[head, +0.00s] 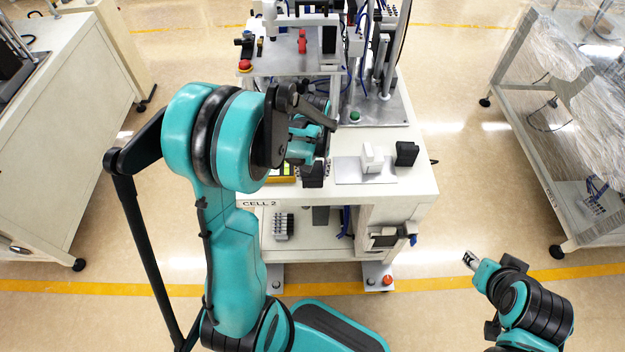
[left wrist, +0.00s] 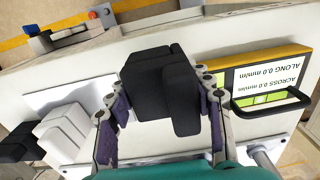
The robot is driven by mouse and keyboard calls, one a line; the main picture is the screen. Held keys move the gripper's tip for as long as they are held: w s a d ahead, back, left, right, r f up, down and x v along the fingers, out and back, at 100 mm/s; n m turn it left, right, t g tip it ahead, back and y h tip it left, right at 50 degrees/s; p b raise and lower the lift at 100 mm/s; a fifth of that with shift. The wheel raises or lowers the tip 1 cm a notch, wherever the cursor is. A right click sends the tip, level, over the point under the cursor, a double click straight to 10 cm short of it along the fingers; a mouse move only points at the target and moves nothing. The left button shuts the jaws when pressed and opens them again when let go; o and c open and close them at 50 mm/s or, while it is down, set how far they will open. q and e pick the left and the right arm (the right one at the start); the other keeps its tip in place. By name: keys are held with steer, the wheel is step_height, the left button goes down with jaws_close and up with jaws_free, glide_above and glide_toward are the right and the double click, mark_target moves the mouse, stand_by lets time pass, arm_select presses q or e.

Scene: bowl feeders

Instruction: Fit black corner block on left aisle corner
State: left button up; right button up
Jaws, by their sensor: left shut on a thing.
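My left gripper (left wrist: 168,112) is shut on a black corner block (left wrist: 148,84), with purple-padded fingers on both sides of it. In the head view the held block (head: 313,176) shows below the gripper, over the front of the CELL 2 bench (head: 420,184). I cannot tell whether it touches the bench. The bench's front left corner is hidden behind my left arm. A second black block (head: 406,153) stands near the right end of the bench top, and also shows in the wrist view (left wrist: 18,146). My right gripper (head: 470,259) is off the bench at lower right; its opening is unclear.
A white block (head: 370,156) stands on a metal plate (head: 350,177) right of the held block. A yellow level (left wrist: 236,78) with a display and black handle lies close beside the left gripper. Machinery (head: 385,60) fills the bench's back.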

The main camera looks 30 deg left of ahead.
mark_target(313, 179)
arm_select(q)
step_height(313, 179, down, 4)
steer(key=shift+r+b, duration=0.25)
steer(key=shift+b, duration=0.45)
steer(key=shift+r, duration=0.1)
steer(key=shift+f, duration=0.2)
steer(key=o, duration=1)
steer(key=shift+r, duration=0.15)
